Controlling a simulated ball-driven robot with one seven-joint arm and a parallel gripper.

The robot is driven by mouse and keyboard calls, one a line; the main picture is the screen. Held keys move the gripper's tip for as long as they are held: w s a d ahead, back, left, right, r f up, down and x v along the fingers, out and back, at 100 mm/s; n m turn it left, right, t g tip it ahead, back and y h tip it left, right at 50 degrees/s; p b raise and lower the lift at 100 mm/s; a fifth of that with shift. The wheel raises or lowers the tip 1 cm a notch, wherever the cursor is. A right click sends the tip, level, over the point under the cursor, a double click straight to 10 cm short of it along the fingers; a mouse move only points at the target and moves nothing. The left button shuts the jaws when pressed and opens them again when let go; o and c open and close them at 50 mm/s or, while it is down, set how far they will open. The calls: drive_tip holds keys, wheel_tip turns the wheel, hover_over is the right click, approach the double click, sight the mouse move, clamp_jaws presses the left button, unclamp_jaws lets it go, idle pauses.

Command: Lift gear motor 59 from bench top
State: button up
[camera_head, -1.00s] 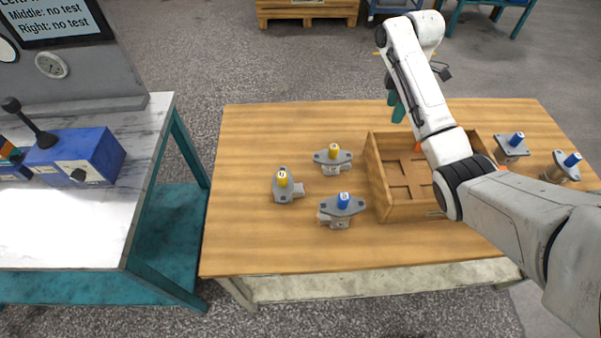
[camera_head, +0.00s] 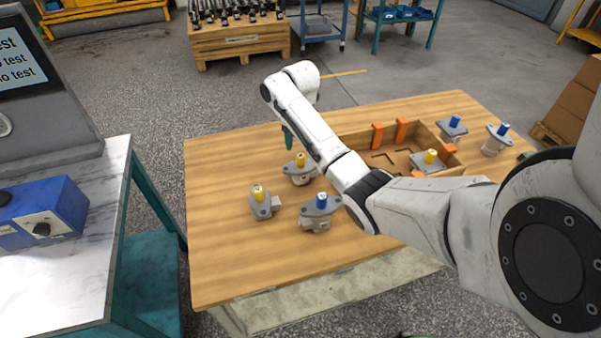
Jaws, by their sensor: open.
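Several grey gear motors with yellow or blue shafts are on the wooden bench top (camera_head: 225,265). I cannot read which one is number 59. On the left stand a yellow-shaft motor (camera_head: 300,172), another yellow-shaft motor (camera_head: 264,204) and a blue-shaft motor (camera_head: 319,212). Two blue-shaft motors, one nearer the middle (camera_head: 452,129) and one further right (camera_head: 496,139), stand at the right end. My gripper (camera_head: 288,138) has teal fingers pointing down, open, by the rear yellow-shaft motor in the picture. Its height is hard to judge, and my arm partly hides the fingers.
A wooden tray (camera_head: 368,137) with orange clips stands right of centre, partly behind my arm. A yellow-shaft motor (camera_head: 430,160) sits in it. A marble-topped bench (camera_head: 90,150) with a blue control box (camera_head: 50,215) is at the left.

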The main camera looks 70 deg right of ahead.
sight(301, 155)
drive_tip(key=shift+d+f, duration=0.2)
drive_tip(key=shift+f, duration=2.65)
clamp_jaws()
drive_tip(key=shift+d+r, duration=0.1)
